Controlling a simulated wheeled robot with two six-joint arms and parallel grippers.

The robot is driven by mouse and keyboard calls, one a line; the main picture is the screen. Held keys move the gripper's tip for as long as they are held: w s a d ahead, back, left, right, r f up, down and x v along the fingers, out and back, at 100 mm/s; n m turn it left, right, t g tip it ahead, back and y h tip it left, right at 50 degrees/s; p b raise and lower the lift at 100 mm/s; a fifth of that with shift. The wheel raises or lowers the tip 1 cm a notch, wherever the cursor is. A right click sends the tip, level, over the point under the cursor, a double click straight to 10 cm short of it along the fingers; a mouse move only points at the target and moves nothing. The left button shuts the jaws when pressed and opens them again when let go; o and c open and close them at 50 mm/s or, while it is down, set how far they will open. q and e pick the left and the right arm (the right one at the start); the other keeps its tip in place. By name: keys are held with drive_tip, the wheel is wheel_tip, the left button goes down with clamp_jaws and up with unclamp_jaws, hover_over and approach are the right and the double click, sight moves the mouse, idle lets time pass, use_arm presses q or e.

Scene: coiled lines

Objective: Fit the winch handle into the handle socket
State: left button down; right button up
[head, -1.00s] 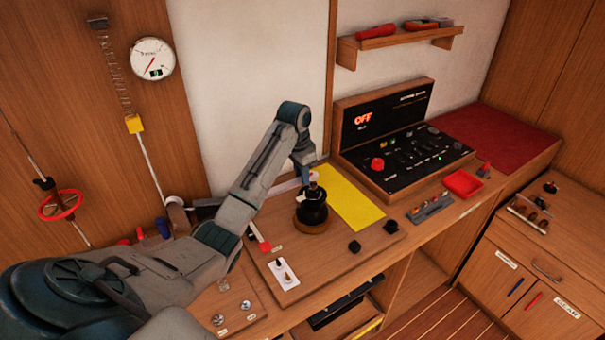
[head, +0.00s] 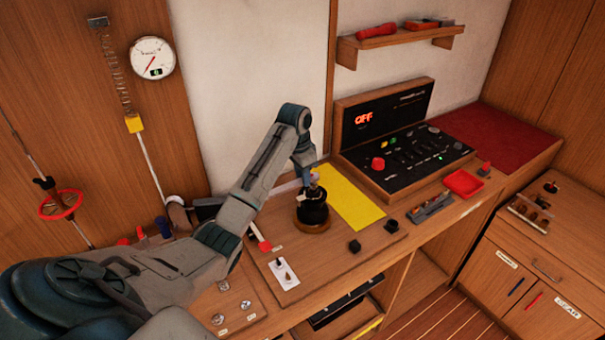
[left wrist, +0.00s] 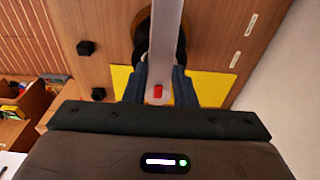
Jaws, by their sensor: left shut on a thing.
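My left gripper (head: 314,174) is directly above the black winch (head: 313,209), which stands on a round wooden base on the bench board. In the left wrist view its two blue-grey fingers (left wrist: 159,88) are shut on the winch handle (left wrist: 165,35), a pale grey bar with a red mark. The bar runs from the fingers across the dark winch drum and off the top of that view. The handle socket is hidden, so I cannot tell whether the handle is in it. My right gripper is not in view.
A yellow sheet (head: 352,203) lies right of the winch. Two black knobs (head: 355,246) sit in front of it. A white plate (head: 283,273) with a small lever is at the front left. A control panel (head: 402,160) and a red tray (head: 463,184) stand further right.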

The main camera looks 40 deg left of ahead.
use_arm(q)
drive_tip(key=shift+f, duration=1.05)
drive_tip(key=shift+f, duration=0.1)
drive_tip(key=c, duration=0.8)
unclamp_jaws()
drive_tip(key=shift+r, duration=2.6)
